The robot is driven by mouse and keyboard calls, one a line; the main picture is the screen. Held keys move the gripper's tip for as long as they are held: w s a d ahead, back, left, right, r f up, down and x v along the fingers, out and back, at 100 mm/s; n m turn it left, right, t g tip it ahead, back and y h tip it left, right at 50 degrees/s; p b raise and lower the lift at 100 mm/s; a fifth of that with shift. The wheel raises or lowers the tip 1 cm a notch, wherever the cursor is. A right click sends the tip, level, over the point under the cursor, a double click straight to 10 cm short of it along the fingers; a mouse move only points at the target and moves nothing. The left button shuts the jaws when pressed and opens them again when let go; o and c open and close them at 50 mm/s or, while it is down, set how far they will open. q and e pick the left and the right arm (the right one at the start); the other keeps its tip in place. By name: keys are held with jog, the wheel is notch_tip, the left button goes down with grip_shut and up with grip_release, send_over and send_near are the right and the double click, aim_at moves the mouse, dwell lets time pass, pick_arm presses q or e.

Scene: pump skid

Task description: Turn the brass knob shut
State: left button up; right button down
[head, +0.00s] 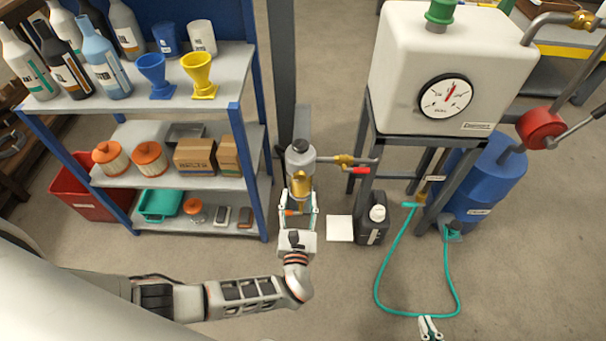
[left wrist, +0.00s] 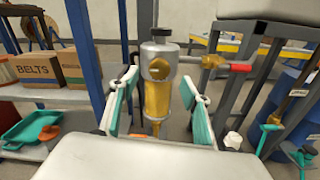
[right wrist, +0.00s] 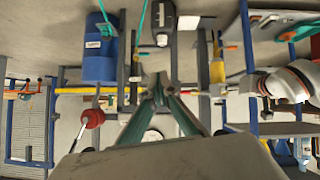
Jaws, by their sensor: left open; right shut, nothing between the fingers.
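A filter with a grey cap (head: 299,152) and a brass-yellow bowl (head: 300,186) hangs beside the shelf rack. In the left wrist view the bowl (left wrist: 158,100) stands upright beyond my left fingers. My right gripper (head: 430,322) is shut and empty at the bottom edge.
The shelf rack (head: 262,195) stands close left of the filter. A black bottle (head: 373,226) and a white pad (head: 340,228) are on the floor right of my left gripper. A teal hose (head: 378,280) loops near my right gripper. The white tank (head: 400,60) stands at upper right.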

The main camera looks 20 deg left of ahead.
aim_at(299, 180)
pick_arm(q)
jog(key=shift+f+b+x, duration=0.2)
jog(key=shift+b+x, duration=0.1)
jog(key=shift+x, duration=1.6)
jog(key=shift+f+b+x, duration=0.25)
jog(key=shift+b+x, duration=0.05)
jog(key=shift+x, duration=1.6)
jog(key=c, duration=1.1)
